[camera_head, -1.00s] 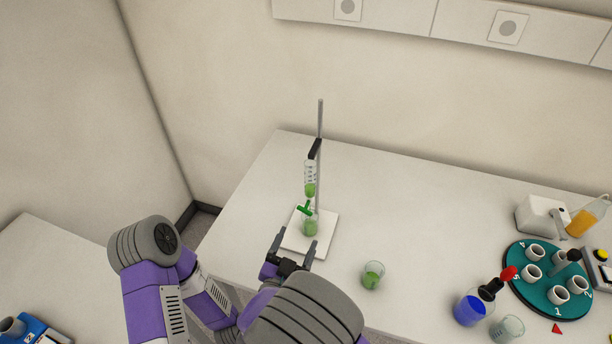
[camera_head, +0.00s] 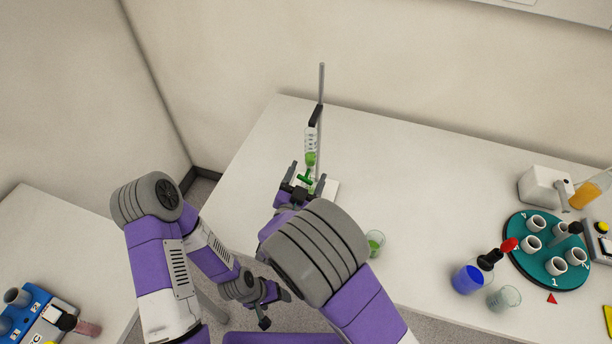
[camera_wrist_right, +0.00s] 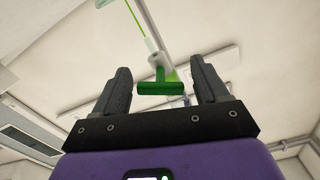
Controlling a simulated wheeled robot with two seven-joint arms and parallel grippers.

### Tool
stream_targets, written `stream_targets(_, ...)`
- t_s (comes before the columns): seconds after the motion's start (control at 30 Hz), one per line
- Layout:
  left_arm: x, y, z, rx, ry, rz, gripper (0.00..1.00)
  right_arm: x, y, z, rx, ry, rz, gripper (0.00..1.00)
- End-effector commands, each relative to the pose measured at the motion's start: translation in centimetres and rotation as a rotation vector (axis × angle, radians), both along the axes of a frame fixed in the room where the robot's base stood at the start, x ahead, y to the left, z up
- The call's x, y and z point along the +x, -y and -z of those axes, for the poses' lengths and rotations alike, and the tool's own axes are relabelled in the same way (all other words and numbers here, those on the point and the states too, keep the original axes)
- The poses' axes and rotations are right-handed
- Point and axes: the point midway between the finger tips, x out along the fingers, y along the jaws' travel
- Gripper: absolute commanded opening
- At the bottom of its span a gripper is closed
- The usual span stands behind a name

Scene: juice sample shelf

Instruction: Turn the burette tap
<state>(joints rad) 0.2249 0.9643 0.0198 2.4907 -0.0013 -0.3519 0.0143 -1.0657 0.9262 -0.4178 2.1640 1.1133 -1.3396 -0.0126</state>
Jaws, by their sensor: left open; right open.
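The burette (camera_head: 310,141), with green liquid in its lower part, hangs upright from a stand with a metal rod (camera_head: 321,85) and a white base (camera_head: 332,188). Its green tap (camera_head: 305,178) is just below the liquid. In the right wrist view the tap's green handle (camera_wrist_right: 160,88) lies crosswise between my right gripper's fingers, with gaps on both sides. My right gripper (camera_head: 307,173) is open around the tap. It largely hides the glass below the burette. My left gripper (camera_head: 276,309) is open and empty, low in front of the bench.
Farther right are a blue-filled flask (camera_head: 468,279), an empty beaker (camera_head: 504,298) and a teal round rack (camera_head: 520,262).

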Motion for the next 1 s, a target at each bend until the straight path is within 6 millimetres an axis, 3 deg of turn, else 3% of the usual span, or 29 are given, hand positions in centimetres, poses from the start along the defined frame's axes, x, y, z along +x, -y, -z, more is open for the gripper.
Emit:
stream_targets(0.1,0.0,0.0,0.0,0.000,0.000,0.000,0.72,0.0,0.0,0.0,0.000,0.000,0.000,0.70)
stream_targets(0.43,0.0,0.0,0.0,0.000,0.000,0.000,0.72,0.0,0.0,0.0,0.000,0.000,0.000,0.20)
stream_targets(0.63,0.0,0.0,-0.7,0.000,0.000,0.000,0.72,0.0,0.0,-0.1,-0.062,-0.021,0.000,0.18)
stream_targets(1.0,0.0,0.0,-3.3,0.000,0.000,0.000,0.72,0.0,0.0,-0.1,-0.421,-0.138,0.001,0.18)
